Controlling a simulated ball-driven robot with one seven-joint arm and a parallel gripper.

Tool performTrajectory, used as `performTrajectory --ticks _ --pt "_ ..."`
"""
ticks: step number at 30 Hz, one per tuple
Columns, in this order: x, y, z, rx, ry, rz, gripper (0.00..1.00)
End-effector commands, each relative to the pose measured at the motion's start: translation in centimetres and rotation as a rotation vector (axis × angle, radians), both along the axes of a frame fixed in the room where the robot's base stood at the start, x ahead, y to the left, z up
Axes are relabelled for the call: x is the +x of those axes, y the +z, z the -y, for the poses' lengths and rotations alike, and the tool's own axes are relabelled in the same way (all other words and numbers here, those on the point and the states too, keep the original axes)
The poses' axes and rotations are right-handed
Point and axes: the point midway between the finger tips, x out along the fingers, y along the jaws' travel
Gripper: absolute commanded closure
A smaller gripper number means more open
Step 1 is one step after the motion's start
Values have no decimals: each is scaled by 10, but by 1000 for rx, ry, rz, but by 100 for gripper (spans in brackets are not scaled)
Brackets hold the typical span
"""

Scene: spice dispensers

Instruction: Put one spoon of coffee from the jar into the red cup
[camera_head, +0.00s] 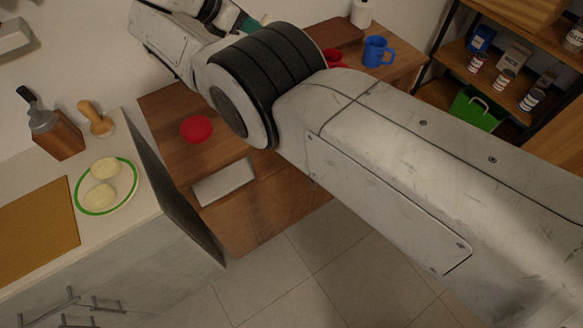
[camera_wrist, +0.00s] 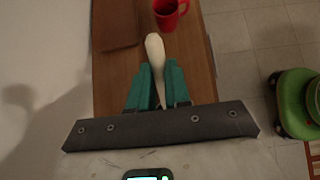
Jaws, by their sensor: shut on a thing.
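My gripper (camera_wrist: 157,74), with teal fingers, is shut on a pale cream spoon (camera_wrist: 154,46) in the wrist view. The spoon points away from me, and I cannot tell whether it holds coffee. The red cup (camera_wrist: 168,12) is beyond the spoon's end, a little right, cut by the top edge. In the head view the red cup (camera_head: 334,59) is mostly hidden behind my arm; only a bit of teal shows of my gripper. A round red lid-like thing (camera_head: 197,128) lies on the wooden cabinet top. I cannot make out the coffee jar.
A blue mug (camera_head: 376,52) and a white container (camera_head: 361,13) stand at the cabinet's far end. A counter at left bears a plate (camera_head: 126,196). A green round-topped thing (camera_wrist: 291,106) stands right.

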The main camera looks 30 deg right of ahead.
Motion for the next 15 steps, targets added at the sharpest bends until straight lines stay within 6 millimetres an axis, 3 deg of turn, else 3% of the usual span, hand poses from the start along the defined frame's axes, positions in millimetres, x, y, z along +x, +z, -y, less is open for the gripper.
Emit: performTrajectory --ticks 15 --pt "0 -4 0 0 0 0 100"
